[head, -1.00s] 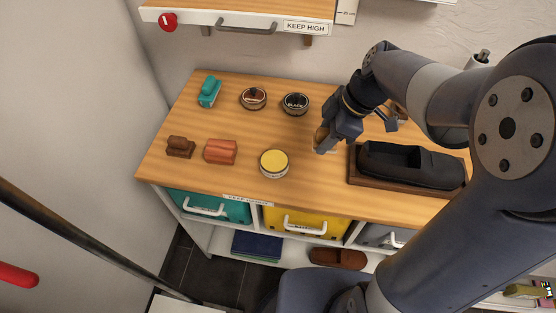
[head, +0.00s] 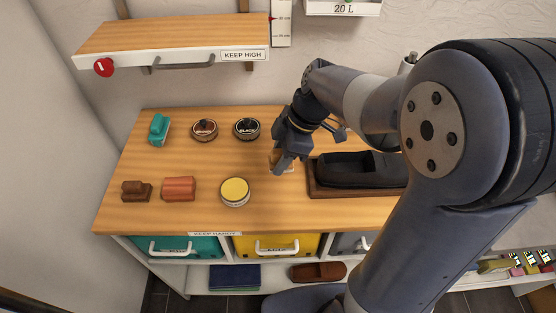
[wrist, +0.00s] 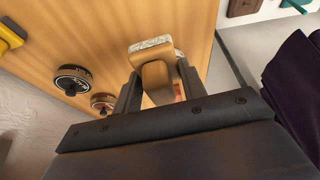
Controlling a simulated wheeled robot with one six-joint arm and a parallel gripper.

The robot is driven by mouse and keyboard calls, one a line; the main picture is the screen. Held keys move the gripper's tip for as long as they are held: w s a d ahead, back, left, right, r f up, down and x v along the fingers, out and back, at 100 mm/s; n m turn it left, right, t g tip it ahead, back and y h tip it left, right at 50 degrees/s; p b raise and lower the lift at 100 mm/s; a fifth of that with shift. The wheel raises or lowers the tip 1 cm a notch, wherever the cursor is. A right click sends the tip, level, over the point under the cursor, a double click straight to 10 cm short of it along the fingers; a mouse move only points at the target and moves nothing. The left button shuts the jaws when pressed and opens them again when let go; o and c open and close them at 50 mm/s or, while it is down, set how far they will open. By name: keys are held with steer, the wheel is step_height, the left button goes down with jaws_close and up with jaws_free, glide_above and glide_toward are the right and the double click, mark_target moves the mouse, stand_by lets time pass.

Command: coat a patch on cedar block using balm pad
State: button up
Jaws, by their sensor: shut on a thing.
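My gripper (head: 279,162) is shut on the balm pad, a tan wooden handle (wrist: 157,80) with a whitish pad face (wrist: 150,43) at its end. In the head view the pad is mostly hidden by the gripper, low over the counter between the yellow-topped tin and the black shoe. The reddish-orange block (head: 178,188), which looks like the cedar block, lies at the left front of the counter, well apart from my gripper. A sliver of orange-red shows behind the gripper in the wrist view, too little to name.
Behind are a teal brush (head: 159,129), a brown tin (head: 204,130) and a black tin (head: 247,128). A black shoe (head: 355,170) sits at right. A shelf (head: 180,60) overhangs the back.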

mark_target(230, 193)
steer(key=s+a+n+g+h+p, duration=0.1)
steer(key=a+n+g+p, duration=0.2)
steer(key=a+n+p, duration=0.5)
steer(key=shift+n, duration=0.5)
steer(key=shift+a+f+b, duration=0.6)
steer(key=shift+f+b, duration=0.3)
steer(key=shift+f, duration=0.1)
steer(key=shift+a+f+b, duration=0.55)
steer(key=shift+f+b, duration=0.3)
steer(key=shift+f, duration=0.2)
steer(key=shift+a+f+b, duration=0.6)
steer(key=shift+f+b, duration=0.3)
steer(key=shift+f, duration=0.1)
steer(key=shift+s+f+b, duration=0.1)
steer(key=shift+f+b, duration=0.5)
steer(key=shift+b, duration=0.2)
step_height(230, 193, up, 7)
steer(key=p, duration=0.3)
steer(key=shift+p, duration=0.4)
stand_by(0.6)
